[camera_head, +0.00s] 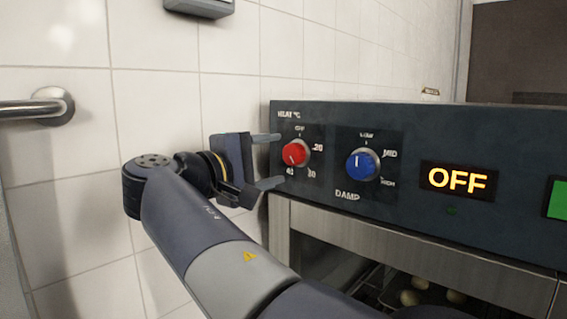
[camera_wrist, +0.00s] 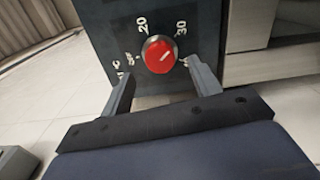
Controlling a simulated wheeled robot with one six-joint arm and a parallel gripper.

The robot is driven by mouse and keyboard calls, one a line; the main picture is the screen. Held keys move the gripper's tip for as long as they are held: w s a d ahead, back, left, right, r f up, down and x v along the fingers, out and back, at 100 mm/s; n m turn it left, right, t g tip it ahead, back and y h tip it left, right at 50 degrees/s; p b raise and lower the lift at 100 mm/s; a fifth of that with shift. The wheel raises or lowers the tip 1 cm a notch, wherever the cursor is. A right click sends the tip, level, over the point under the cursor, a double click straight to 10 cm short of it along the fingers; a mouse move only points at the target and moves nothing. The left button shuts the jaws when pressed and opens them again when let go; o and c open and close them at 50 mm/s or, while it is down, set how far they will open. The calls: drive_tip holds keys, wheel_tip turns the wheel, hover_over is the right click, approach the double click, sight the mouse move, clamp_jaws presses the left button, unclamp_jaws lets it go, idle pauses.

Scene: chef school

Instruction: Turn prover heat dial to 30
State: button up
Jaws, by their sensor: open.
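The red heat dial (camera_head: 295,153) is on the left end of the prover's dark control panel (camera_head: 410,125). Its scale reads OFF, 20, 30 and 40.
A blue damp dial (camera_head: 362,164) sits right of the heat dial, its mark up near LOW. An orange display (camera_head: 458,179) reads OFF, and a green button (camera_head: 558,198) is at the right edge. A tiled wall (camera_head: 70,200) and metal rail (camera_head: 35,108) are left.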

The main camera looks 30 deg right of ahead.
sight(290, 155)
drive_tip(key=b+v, duration=0.1)
drive_tip(key=v, duration=0.4)
drive_tip(key=shift+s+a, duration=0.15)
drive_tip(key=shift+a, duration=0.2)
drive_tip(key=p+x, duration=0.3)
drive_tip(key=x, duration=0.8)
drive_tip(key=shift+a, duration=0.1)
